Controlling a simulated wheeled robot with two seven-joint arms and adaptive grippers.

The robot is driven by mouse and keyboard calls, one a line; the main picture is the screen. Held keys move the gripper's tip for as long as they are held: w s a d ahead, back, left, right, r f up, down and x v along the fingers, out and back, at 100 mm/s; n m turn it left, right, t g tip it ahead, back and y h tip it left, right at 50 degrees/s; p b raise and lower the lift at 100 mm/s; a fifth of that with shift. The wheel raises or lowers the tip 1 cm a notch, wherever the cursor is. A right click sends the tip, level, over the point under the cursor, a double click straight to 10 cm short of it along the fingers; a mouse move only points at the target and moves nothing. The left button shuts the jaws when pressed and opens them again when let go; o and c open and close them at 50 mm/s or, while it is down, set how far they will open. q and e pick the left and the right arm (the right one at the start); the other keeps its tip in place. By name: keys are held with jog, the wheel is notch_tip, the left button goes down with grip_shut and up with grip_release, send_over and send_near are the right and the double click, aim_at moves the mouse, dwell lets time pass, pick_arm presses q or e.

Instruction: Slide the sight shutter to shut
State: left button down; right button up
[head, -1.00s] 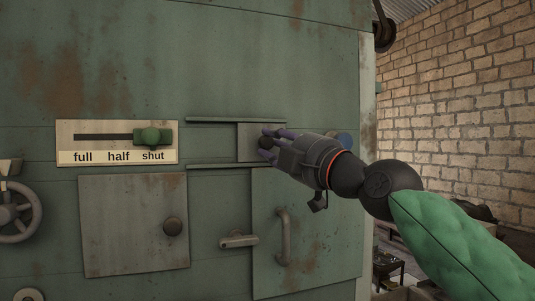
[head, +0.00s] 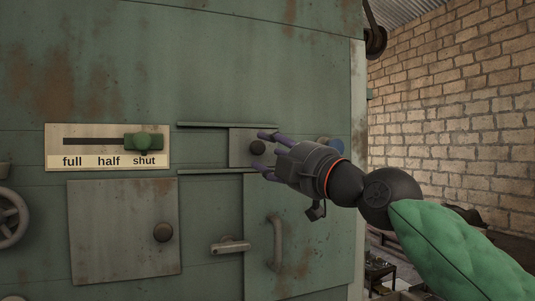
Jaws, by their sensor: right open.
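A flat grey-green sliding plate (head: 239,148) with a dark round knob (head: 257,148) sits between two horizontal rails (head: 213,171), at their right part; I take it for the sight shutter. The gripper hides the plate's right side. My left gripper is not in view.
A label plate (head: 107,161) marked full, half, shut carries a green slider (head: 143,143) at shut. Below are a square door (head: 120,235) with a knob, a latch (head: 231,246) and a vertical handle (head: 275,245). A handwheel (head: 12,220) stands at left.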

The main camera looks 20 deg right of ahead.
jog(key=v, duration=1)
jog(key=shift+s+d+f, duration=0.2)
dwell(2.0)
